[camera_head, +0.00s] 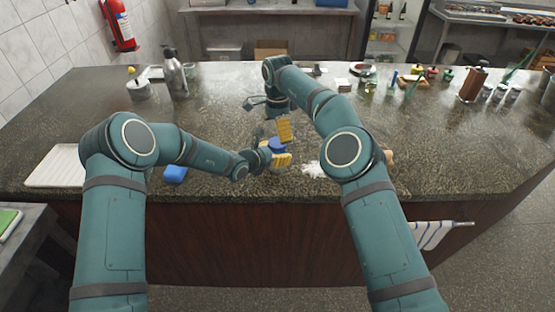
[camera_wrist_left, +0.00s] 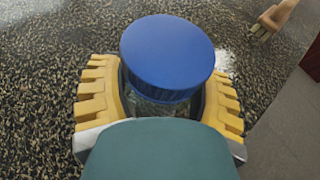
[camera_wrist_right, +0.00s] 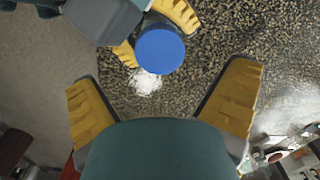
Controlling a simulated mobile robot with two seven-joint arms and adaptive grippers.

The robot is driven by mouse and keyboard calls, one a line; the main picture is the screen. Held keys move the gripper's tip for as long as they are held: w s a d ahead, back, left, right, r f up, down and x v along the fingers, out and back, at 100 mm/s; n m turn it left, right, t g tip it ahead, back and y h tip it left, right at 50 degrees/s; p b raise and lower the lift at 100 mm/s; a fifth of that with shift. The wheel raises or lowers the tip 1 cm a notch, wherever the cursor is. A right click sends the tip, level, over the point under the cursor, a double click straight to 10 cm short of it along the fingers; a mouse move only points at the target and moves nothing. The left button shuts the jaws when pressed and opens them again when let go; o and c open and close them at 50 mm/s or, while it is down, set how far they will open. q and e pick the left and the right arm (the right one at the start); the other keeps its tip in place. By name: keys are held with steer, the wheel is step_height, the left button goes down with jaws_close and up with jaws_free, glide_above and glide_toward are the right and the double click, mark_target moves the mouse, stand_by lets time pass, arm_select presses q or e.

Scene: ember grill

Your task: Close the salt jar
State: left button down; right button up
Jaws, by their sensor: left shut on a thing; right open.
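The salt jar (camera_wrist_left: 160,108) is a clear glass jar standing between the fingers of my left gripper (camera_head: 272,157), which is shut on it. A round blue lid (camera_wrist_left: 167,48) sits on top of the jar; how tightly it sits cannot be told. The lid also shows in the head view (camera_head: 277,144) and the right wrist view (camera_wrist_right: 160,50). My right gripper (camera_wrist_right: 163,85) is open and empty, above the jar, with its fingers apart from the lid. Much of the jar body is hidden by the left fingers.
White spilled salt (camera_head: 315,170) lies on the dark counter (camera_head: 230,100) beside the jar. A wooden item (camera_wrist_left: 275,18) lies further right. A blue block (camera_head: 175,174) and a white board (camera_head: 58,166) lie to the left. A metal bottle (camera_head: 174,75) stands at the back left.

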mark_target(278, 142)
step_height(278, 142, up, 3)
steer(key=shift+f, duration=0.1)
step_height(278, 142, down, 8)
steer(key=shift+r, duration=0.15)
steer(key=r, duration=0.8)
steer(key=shift+w+d, duration=0.1)
steer(key=shift+w, duration=0.2)
steer(key=w+d+r+n+t+h, duration=0.1)
steer(key=w+d+r+n+t, duration=0.15)
steer(key=w+r+t, duration=0.45)
steer(key=w+d+r+n+t+h, duration=0.15)
steer(key=w+n+t, duration=0.3)
steer(key=w, duration=0.45)
steer(key=w+a+r+n+t+y, duration=0.1)
steer(key=a+r+n+t+y, duration=0.4)
steer(key=n, duration=0.9)
steer(key=shift+w+a+r+n+y, duration=0.35)
steer(key=shift+a+r+y, duration=1.3)
steer(key=shift+a+r, duration=1.05)
steer(key=shift+a+f, duration=0.2)
